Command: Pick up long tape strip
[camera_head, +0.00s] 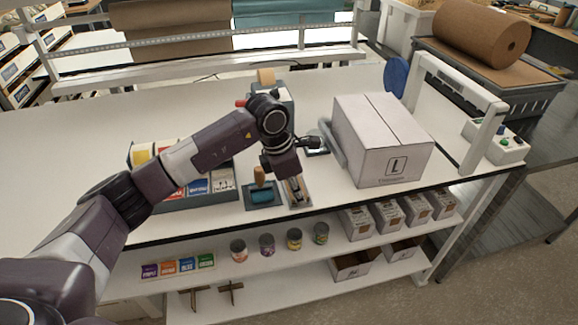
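My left arm reaches in from the left, and its gripper (294,186) points down near the front edge of the white bench (90,135). It is over a narrow grey holder (298,201) with a pale strip-like piece in it. I cannot tell whether that piece is the long tape strip, or whether the fingers touch it. The finger gap is too small to read. A tape roll (266,76) sits on a dispenser behind my wrist. My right gripper is not in view.
A closed white carton (396,171) marked "L" stands right of the gripper. A blue roller pad with a wooden handle (260,178) lies close to its left. A white arch frame (485,135) stands at the right. Cans and small boxes fill the shelf below.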

